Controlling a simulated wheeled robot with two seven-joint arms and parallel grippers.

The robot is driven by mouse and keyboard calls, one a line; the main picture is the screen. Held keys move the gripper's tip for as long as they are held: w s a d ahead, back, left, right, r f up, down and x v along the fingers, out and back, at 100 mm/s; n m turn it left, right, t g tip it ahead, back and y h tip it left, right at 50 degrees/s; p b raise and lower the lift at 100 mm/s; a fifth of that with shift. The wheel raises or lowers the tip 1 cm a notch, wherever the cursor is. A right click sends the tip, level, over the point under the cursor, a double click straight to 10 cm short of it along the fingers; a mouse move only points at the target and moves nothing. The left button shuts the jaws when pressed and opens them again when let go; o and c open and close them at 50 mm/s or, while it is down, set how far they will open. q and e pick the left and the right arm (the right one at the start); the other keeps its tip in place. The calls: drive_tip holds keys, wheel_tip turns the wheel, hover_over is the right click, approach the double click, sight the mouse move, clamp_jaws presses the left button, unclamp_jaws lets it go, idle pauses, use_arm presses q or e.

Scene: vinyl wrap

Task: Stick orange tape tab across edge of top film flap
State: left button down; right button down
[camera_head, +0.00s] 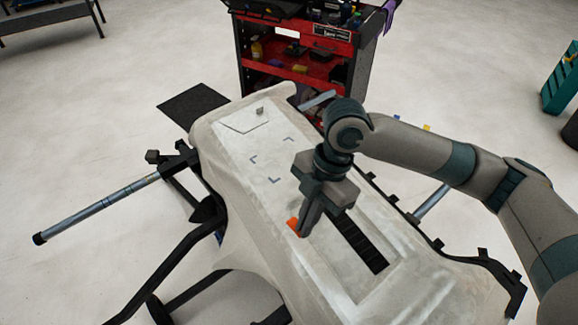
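My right gripper (304,226) comes in from the right and points down over the middle of the film-covered panel. Its fingers look shut, with the small orange tape tab (293,225) at their tips, sticking out to the left. The tab seems pinched between them; whether it also touches the surface below I cannot tell. The top film flap (243,121) appears as a pale, outlined, envelope-like shape at the far end of the panel, with a small grey piece (260,111) by its right side. The gripper is well short of this flap. My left gripper is not in view.
The pale panel (370,293) rests on a black frame stand with a metal bar (100,210) jutting left. A dark slotted strip (358,243) lies right of the gripper. A red tool cart (303,50) stands behind. Dark corner marks (275,180) lie on the panel's middle.

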drive_tip(key=w+d+f+m+t, duration=0.1)
drive_tip(key=d+m, duration=0.3)
drive_tip(key=m, duration=0.4)
drive_tip(key=w+d+f+m+t+h, duration=0.1)
drive_tip(key=w+d+f+m+t, duration=0.1)
drive_tip(key=m, duration=0.5)
drive_tip(key=w+d+f+m+t+h, duration=0.1)
drive_tip(key=w+d+f+m+t, duration=0.1)
drive_tip(key=d+m, duration=0.5)
drive_tip(key=shift+w+d+f+m, duration=0.2)
drive_tip(key=shift+w+f+m, duration=0.2)
drive_tip(key=shift+w, duration=0.25)
drive_tip(key=shift+w+d+f+m, duration=0.2)
drive_tip(key=shift+w+f+m, duration=0.15)
drive_tip(key=shift+w, duration=0.25)
drive_tip(key=shift+w+d+m+h, duration=0.1)
drive_tip(key=shift+d+m+h, duration=0.35)
drive_tip(key=shift+m, duration=0.2)
